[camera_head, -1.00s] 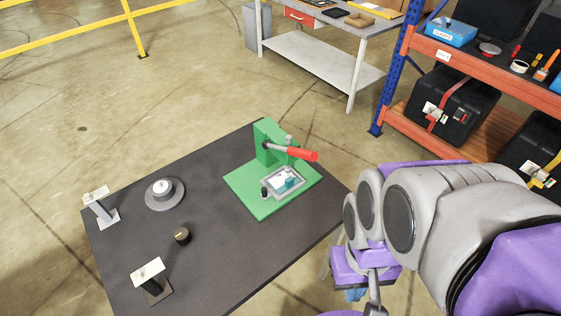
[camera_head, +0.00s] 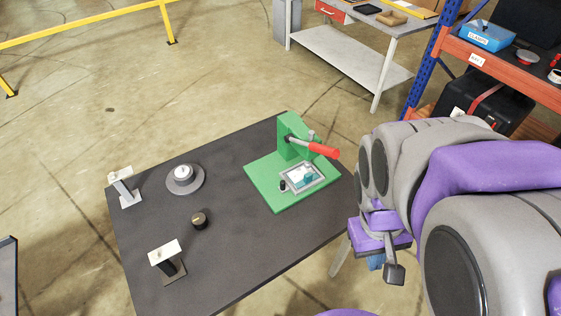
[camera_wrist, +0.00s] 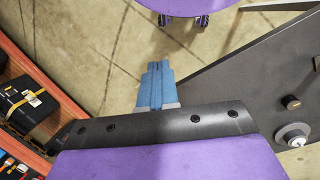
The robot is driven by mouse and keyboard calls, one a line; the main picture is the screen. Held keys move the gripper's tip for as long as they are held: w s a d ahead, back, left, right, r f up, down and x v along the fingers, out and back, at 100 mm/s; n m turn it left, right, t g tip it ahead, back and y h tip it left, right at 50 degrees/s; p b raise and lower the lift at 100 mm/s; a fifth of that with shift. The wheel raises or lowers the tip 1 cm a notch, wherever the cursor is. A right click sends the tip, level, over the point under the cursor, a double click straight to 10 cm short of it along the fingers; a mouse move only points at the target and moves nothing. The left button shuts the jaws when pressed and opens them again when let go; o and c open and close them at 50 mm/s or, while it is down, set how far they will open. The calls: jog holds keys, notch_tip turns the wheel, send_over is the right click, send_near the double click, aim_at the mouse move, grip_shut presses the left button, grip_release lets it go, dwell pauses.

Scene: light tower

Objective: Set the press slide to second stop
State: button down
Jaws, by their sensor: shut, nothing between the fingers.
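The green press (camera_head: 290,165) stands on the dark table (camera_head: 225,245), near its right end. It has a green base, an upright post and a lever with a red handle (camera_head: 322,150). A framed slide (camera_head: 303,176) with a white and teal piece lies on the base, with a small black knob (camera_head: 283,186) beside it. I cannot read any stop marks. My gripper (camera_head: 376,262) hangs off the table's right edge, apart from the press. In the wrist view my gripper's blue fingers (camera_wrist: 155,85) are together and empty over the floor. The press does not show there.
The table also holds a round dial (camera_head: 184,178), a small black knob (camera_head: 199,219) and two stands with white plates (camera_head: 164,252) (camera_head: 121,174). A workbench (camera_head: 350,60) and an orange-and-blue shelf (camera_head: 500,70) stand behind. Open floor lies left of the table.

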jog(key=w+a+f+n+t+h+p, duration=0.1)
jog(key=w+a+f+n+t+h, duration=0.15)
jog(key=w+n, duration=0.6)
jog(key=w+a+f+n+t+h+p, duration=0.1)
jog(key=w+a+n+h, duration=0.25)
jog(key=w, duration=0.95)
jog(key=w+a+f+n+t+p, duration=0.1)
jog(key=w+a+f+n+t, duration=0.1)
jog(key=a+f+n, duration=0.8)
jog(key=w+a+f+n+t, duration=0.25)
jog(key=a+f, duration=0.35)
jog(key=a, duration=0.7)
jog(key=shift+n+y, duration=0.25)
jog(key=shift+y, duration=0.05)
jog(key=b+x, duration=0.2)
jog(key=x, duration=0.7)
jog(key=shift+f, duration=0.2)
jog(key=shift+w+d+f+b, duration=0.15)
jog(key=shift+w+d+b, duration=0.25)
jog(key=shift+w+d, duration=1.1)
jog(key=shift+w, duration=0.05)
